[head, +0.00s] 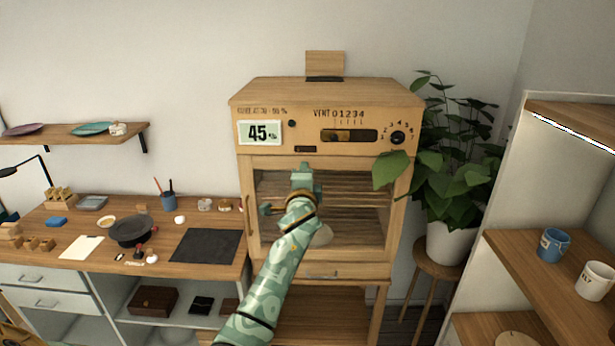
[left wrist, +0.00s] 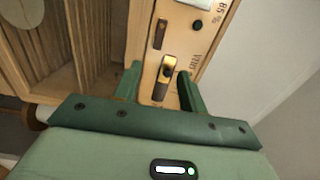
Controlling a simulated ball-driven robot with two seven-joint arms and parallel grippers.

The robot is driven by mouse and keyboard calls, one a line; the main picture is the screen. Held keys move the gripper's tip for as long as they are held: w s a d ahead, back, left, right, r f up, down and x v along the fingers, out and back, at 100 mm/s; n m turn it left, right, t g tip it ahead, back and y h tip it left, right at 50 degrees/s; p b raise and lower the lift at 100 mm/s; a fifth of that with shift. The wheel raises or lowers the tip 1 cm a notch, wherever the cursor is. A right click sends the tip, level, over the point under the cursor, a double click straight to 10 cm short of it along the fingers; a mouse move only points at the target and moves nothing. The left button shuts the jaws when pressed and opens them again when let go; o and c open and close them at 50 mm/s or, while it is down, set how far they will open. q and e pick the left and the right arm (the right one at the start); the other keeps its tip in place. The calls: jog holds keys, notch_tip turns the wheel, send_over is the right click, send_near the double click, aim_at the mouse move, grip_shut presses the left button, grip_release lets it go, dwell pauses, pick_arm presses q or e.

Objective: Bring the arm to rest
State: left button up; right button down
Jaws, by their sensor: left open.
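My left arm, patterned in pale green, rises from the bottom of the head view. Its gripper (head: 304,172) is in front of the upper edge of the wooden cabinet's glass door, below the vent slot (head: 349,135). In the left wrist view the gripper (left wrist: 158,84) is open, with its two green fingers apart and nothing held. The brass vent slider (left wrist: 167,69) shows between the fingers; I cannot tell how far off it is. My right gripper is in neither view.
The wooden cabinet (head: 270,93) with a display reading 45 stands close ahead. A workbench (head: 55,212) with a black mat (head: 206,246) and small tools is at left. A potted plant (head: 450,243) and shelves with a blue mug (head: 553,245) and white mug (head: 594,281) are at right.

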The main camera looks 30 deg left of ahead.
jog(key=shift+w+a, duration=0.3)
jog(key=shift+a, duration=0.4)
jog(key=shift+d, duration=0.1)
